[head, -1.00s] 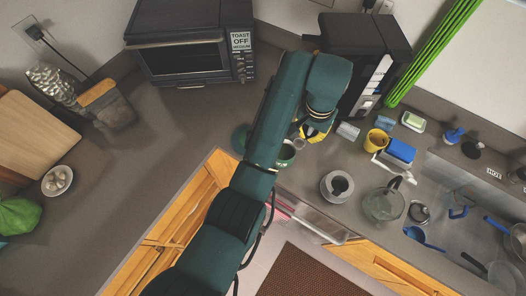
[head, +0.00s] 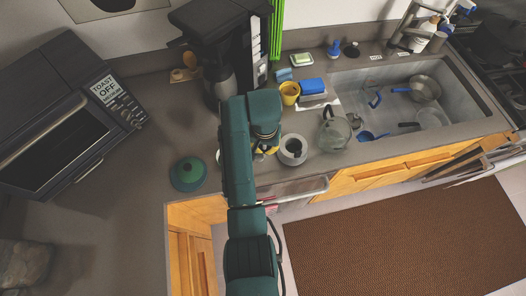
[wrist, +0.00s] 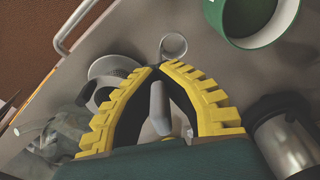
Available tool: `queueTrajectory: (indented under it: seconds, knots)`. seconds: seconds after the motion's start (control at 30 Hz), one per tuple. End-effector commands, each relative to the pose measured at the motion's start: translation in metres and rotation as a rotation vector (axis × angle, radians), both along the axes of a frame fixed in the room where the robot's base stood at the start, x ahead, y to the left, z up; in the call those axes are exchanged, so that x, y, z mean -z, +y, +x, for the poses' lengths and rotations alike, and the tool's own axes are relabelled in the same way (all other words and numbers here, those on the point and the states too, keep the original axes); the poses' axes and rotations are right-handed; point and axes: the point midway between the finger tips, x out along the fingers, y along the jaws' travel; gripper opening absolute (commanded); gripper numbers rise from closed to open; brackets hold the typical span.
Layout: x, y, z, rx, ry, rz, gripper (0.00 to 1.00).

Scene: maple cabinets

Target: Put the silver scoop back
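In the wrist view, my gripper (wrist: 160,68) has its two yellow ribbed fingers brought together at the tips. A grey handle lies between them, and the small round silver cup of the silver scoop (wrist: 173,46) shows just beyond the tips. The fingers appear closed on the scoop's handle, above the counter. In the head view, my gripper (head: 265,147) is over the counter, just left of a pale round dish (head: 292,150) with a dark centre. My arm hides most of the fingers there, and the scoop cannot be made out in that view.
A green mug (wrist: 258,38) and a metal-and-black vessel (wrist: 285,142) flank the gripper. A black coffee machine (head: 215,30) stands behind. A yellow cup (head: 289,97), a glass jug (head: 333,135) and the sink (head: 420,110) lie right. A teal lidded item (head: 188,174) sits left, with clear counter around it.

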Motion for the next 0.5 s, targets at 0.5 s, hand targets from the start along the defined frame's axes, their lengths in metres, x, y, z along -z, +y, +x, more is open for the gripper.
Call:
queueTrajectory:
  seconds: [0.5]
  knots:
    - [0.035,0.000,-0.001,-0.001,0.002,0.000,0.00]
